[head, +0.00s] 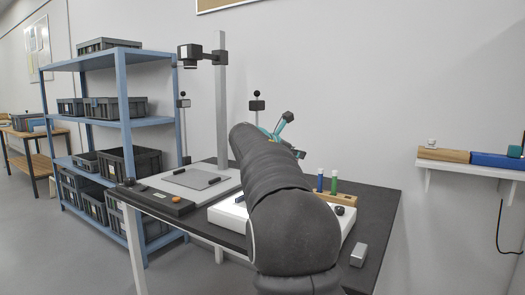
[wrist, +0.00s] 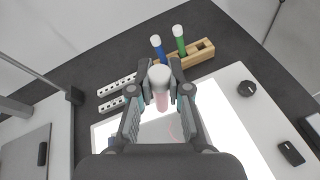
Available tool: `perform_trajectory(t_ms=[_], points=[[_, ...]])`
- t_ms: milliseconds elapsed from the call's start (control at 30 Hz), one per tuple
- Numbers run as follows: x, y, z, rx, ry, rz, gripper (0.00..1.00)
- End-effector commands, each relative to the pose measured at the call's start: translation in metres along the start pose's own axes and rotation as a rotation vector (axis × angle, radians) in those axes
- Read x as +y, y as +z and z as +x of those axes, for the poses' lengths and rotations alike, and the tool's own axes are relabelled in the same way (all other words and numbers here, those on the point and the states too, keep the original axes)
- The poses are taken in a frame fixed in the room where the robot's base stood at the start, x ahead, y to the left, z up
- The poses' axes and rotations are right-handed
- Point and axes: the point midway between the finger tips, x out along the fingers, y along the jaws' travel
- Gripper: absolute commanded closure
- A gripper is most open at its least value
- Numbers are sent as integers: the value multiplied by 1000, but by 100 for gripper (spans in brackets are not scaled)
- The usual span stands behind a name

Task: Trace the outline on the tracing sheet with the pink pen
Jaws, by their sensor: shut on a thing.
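My gripper (wrist: 161,84) is shut on the pink pen (wrist: 162,103), which stands between its fingers with its pale end toward the wrist camera. In the wrist view the pen is over a lit white panel (wrist: 240,112). A greyish patch that looks like the tracing sheet (wrist: 150,131) lies on the panel below the fingers. A faint pink mark shows near the pen, but the outline is too unclear to make out. The pen tip is hidden, so I cannot tell if it touches the sheet. In the head view my arm hides the pen and sheet.
A wooden holder (wrist: 201,53) with a blue pen (wrist: 158,48) and a green pen (wrist: 179,41) stands behind the panel. Perforated white strips (wrist: 117,86) lie to the left. A black knob (wrist: 247,88) sits at the right. A camera post (head: 221,105) rises at the table's back left.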

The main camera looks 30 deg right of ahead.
Motion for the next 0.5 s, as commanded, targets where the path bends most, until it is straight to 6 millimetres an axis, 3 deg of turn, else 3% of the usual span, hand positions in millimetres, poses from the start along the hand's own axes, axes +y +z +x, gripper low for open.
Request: perform_trajectory(t_ms=[500], points=[[6,14,-7,0,4,-1,100]])
